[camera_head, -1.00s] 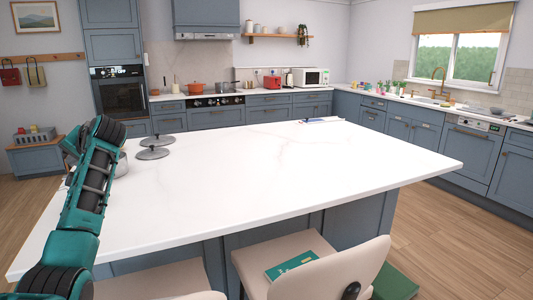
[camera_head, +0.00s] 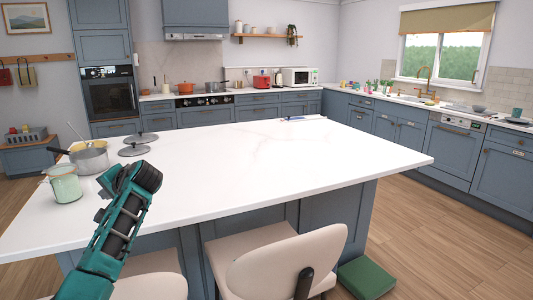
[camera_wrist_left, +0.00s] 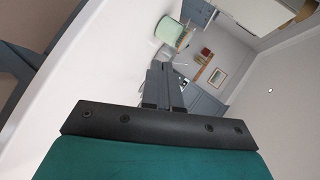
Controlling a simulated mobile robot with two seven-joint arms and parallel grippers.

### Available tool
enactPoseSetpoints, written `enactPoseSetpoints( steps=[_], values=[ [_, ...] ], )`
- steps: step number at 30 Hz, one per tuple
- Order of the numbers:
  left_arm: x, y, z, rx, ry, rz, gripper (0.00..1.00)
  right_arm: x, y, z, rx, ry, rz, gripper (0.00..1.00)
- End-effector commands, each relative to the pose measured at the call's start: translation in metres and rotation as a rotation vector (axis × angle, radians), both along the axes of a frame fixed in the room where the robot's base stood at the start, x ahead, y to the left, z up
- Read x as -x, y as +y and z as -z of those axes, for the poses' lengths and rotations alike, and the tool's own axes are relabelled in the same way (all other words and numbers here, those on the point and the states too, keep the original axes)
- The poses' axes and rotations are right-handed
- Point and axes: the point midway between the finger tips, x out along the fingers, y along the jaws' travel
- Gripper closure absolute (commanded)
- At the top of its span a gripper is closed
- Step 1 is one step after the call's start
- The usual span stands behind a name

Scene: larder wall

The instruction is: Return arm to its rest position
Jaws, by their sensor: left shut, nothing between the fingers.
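My left arm (camera_head: 122,222) rises from the lower left in the head view, in front of the island's near edge. Its bent wrist is over the white worktop (camera_head: 270,165). My left gripper is mostly hidden behind the arm in the head view. In the left wrist view its dark fingers (camera_wrist_left: 165,85) are together, with nothing between them. A pale green enamel pot (camera_head: 65,184) stands on the worktop left of the arm; it also shows beyond the fingers in the left wrist view (camera_wrist_left: 168,31). My right gripper is not in view.
A steel saucepan (camera_head: 91,158) with utensils stands behind the green pot. Two grey lids (camera_head: 134,150) lie near it. Cream chairs (camera_head: 285,262) stand along the island's near side, and a green box (camera_head: 366,277) is on the floor.

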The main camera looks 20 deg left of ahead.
Motion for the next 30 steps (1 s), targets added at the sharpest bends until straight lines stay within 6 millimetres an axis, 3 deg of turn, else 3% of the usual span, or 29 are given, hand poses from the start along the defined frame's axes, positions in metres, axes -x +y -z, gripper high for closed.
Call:
enactPoseSetpoints(
  steps=[1,3,5,6,12,18,26,27,30],
  values=[
    [-0.002,-0.02,0.026,-0.008,0.052,0.043,1.0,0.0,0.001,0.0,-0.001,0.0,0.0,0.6],
    [-0.002,-0.045,0.057,-0.017,0.114,0.096,1.0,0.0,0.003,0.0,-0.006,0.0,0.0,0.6],
    [0.0,-0.068,0.084,-0.022,0.165,0.144,1.0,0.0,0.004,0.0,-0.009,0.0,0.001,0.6],
    [-0.008,-0.074,0.086,-0.016,0.139,0.186,1.0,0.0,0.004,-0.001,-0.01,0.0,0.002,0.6],
    [-0.073,-0.112,0.079,0.11,-0.18,0.472,1.0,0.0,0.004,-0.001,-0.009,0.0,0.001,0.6],
    [-0.118,-0.162,0.051,0.267,-0.532,0.707,1.0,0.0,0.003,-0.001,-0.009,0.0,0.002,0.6],
    [-0.137,-0.207,0.001,0.444,-0.921,0.891,1.0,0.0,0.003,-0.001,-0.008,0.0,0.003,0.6],
    [-0.135,-0.213,0.002,0.471,-0.956,0.907,1.0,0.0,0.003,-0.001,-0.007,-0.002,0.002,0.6],
    [-0.114,-0.231,0.049,0.513,-0.889,0.906,1.0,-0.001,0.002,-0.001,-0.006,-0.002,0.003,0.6]
  ],
)
